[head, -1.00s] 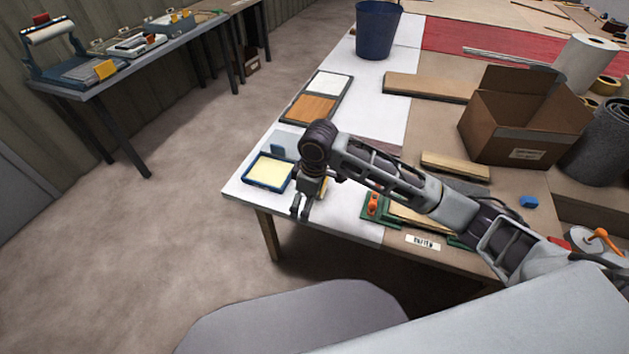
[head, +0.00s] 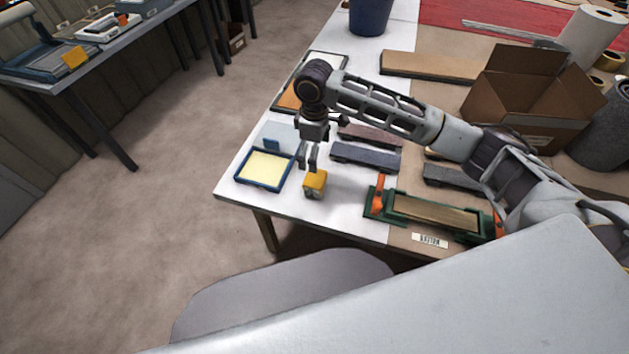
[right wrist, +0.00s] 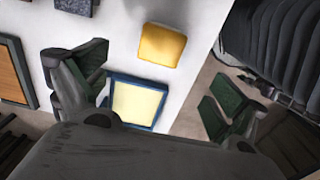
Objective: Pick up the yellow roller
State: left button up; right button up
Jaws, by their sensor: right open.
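The yellow roller (head: 315,181) sits on the white tabletop near the front edge, right of a blue-framed tray with a pale yellow inside (head: 264,169). It has a yellow top with grey below. My right gripper (head: 308,156) is open and empty, its fingers pointing down just behind the roller in the head view. In the right wrist view, a yellow block that looks like the roller (right wrist: 162,45) lies beyond the spread fingers (right wrist: 152,85), with the blue-framed tray (right wrist: 137,102) partly between them. I cannot tell the gripper's exact height. My left gripper is not in view.
A green frame with orange clamps (head: 433,212) lies right of the roller. Dark sanding-type blocks (head: 365,156) lie behind. A cardboard box (head: 528,100) stands at the right, a blue bucket (head: 370,15) at the back. Bare white tabletop lies around the roller.

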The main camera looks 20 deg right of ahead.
aim_at(315, 177)
notch_tip(315, 177, down, 7)
jog(key=shift+f, duration=1.05)
notch_tip(315, 177, down, 3)
jog(key=shift+s+d+f, duration=0.1)
jog(key=shift+s+f, duration=0.05)
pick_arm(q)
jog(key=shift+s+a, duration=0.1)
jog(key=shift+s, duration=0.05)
pick_arm(e)
jog(key=shift+f, duration=0.7)
